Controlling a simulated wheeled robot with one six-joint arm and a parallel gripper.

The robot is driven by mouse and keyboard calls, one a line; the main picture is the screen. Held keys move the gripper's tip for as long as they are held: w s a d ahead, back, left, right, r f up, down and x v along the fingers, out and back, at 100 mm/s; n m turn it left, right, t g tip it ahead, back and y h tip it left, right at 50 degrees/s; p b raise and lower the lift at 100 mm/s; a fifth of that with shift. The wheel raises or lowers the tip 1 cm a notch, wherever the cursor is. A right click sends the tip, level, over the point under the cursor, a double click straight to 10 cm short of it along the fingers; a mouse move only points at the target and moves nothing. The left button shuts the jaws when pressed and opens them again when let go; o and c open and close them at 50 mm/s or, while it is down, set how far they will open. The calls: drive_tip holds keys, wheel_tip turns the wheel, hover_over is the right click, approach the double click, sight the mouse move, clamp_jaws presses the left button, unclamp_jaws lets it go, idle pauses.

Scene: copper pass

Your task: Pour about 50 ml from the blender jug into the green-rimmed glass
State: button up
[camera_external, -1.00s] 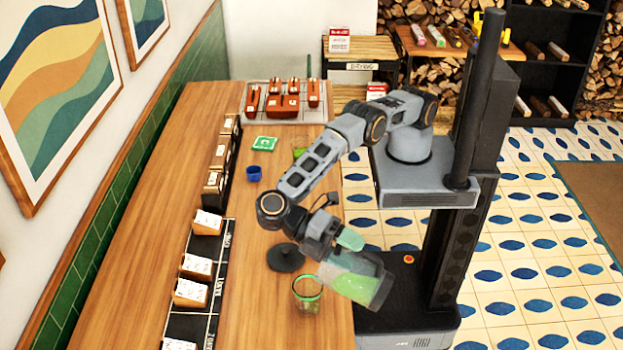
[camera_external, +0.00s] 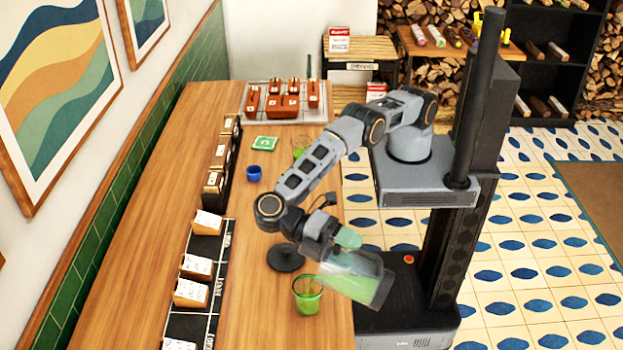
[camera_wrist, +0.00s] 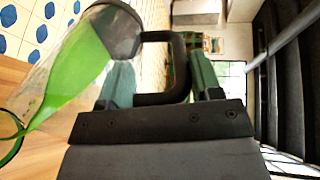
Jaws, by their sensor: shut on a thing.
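My gripper (camera_external: 335,232) is shut on the dark handle of the blender jug (camera_external: 352,278) and holds the jug above the counter's near edge. The clear jug is tipped well over, with green liquid lying along its lower side. The green-rimmed glass (camera_external: 307,296) stands upright on the counter, just below and left of the jug's mouth, and looks green inside. In the wrist view, the jug (camera_wrist: 75,65) hangs left of my gripper (camera_wrist: 160,85). Its green liquid reaches the mouth and runs toward the glass, whose rim (camera_wrist: 14,128) shows at the left edge.
A dark round lid-like piece (camera_external: 286,258) lies behind the glass. A blue cup (camera_external: 254,173), a green coaster (camera_external: 264,143) and another green glass (camera_external: 299,153) are farther back. Labelled boxes (camera_external: 197,265) line the left. The wooden counter (camera_external: 262,310) is clear left of the glass.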

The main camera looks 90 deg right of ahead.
sight(371, 268)
drive_tip(key=shift+w+d+r, duration=0.2)
drive_tip(key=shift+w, duration=0.2)
idle(1.0)
drive_tip(key=shift+s+g, duration=0.1)
drive_tip(key=shift+g, duration=0.2)
drive_tip(key=shift+s+a, duration=0.15)
drive_tip(key=shift+s, duration=0.15)
drive_tip(key=s+t, duration=0.1)
drive_tip(key=s+a+f+b, duration=0.1)
drive_tip(key=s+f+t+h, duration=0.1)
drive_tip(key=shift+s+a+t, duration=0.15)
drive_tip(key=shift+s+t, duration=0.15)
drive_tip(key=shift+s, duration=0.05)
drive_tip(key=shift+s+f+t+b, duration=0.1)
drive_tip(key=shift+f+t+b, duration=0.3)
drive_tip(key=shift+t, duration=0.1)
drive_tip(key=shift+s+a+f+t+h, duration=0.2)
drive_tip(key=shift+s+f+t+h, duration=0.2)
drive_tip(key=shift+s, duration=0.1)
drive_tip(key=shift+f+t+b, duration=0.1)
drive_tip(key=shift+t+b, duration=0.2)
drive_tip(key=shift+s+a+f, duration=0.1)
